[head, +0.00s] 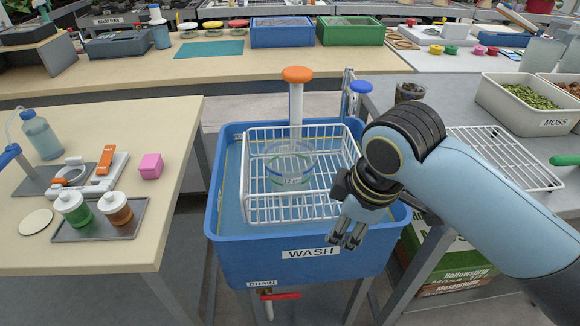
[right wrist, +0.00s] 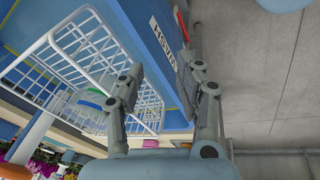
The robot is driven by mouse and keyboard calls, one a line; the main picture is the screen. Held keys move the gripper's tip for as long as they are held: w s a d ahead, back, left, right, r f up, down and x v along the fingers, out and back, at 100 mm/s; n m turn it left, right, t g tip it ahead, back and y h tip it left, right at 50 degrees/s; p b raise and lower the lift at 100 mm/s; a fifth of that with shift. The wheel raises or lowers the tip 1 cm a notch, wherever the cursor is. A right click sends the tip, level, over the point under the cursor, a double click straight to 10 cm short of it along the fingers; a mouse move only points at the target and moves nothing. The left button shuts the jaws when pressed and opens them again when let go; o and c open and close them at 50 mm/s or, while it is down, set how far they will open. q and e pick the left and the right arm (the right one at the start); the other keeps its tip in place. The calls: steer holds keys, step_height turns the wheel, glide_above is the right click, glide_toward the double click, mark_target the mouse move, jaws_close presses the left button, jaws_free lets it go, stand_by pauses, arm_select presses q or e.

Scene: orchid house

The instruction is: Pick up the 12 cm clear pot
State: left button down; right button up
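The clear pot (head: 289,168) is see-through with blue and green bands. It stands in the white wire basket (head: 262,212) in the blue wash tub (head: 245,262). In the right wrist view the banded pot (right wrist: 92,99) shows partly behind the basket wires. My right gripper (head: 347,238) is over the tub's front right part, to the right of and nearer than the pot, fingers pointing down. The right wrist view shows its two fingers (right wrist: 160,70) spread apart with nothing between them. My left gripper is not in view.
A white post with an orange cap (head: 296,75) rises behind the pot. A blue-capped post (head: 360,87) stands at the tub's back right. A bench (head: 180,130) is on the left. A wire rack (head: 505,158) and a moss bin (head: 530,112) are on the right.

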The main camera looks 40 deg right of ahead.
steer(key=w+d+r+n, duration=0.1)
steer(key=w+d+n, duration=0.1)
steer(key=w+n, duration=0.2)
steer(key=w+d+r+n, duration=0.2)
steer(key=w+n, duration=0.3)
steer(key=w+d+r+n+g, duration=0.1)
steer(key=w+d+r+n, duration=0.1)
steer(key=w+n, duration=0.2)
steer(key=shift+w+d+r+n+y, duration=0.15)
steer(key=shift+w+n+y, duration=0.25)
steer(key=shift+w, duration=0.4)
glide_above(306, 181)
steer(key=d, duration=0.1)
steer(key=f, duration=0.5)
steer(key=shift+s+d+f, duration=0.1)
steer(key=shift+s+d, duration=0.05)
steer(key=shift+s, duration=0.05)
steer(key=f, duration=0.3)
steer(key=w+a+f, duration=0.1)
steer(key=f, duration=0.1)
jaws_close()
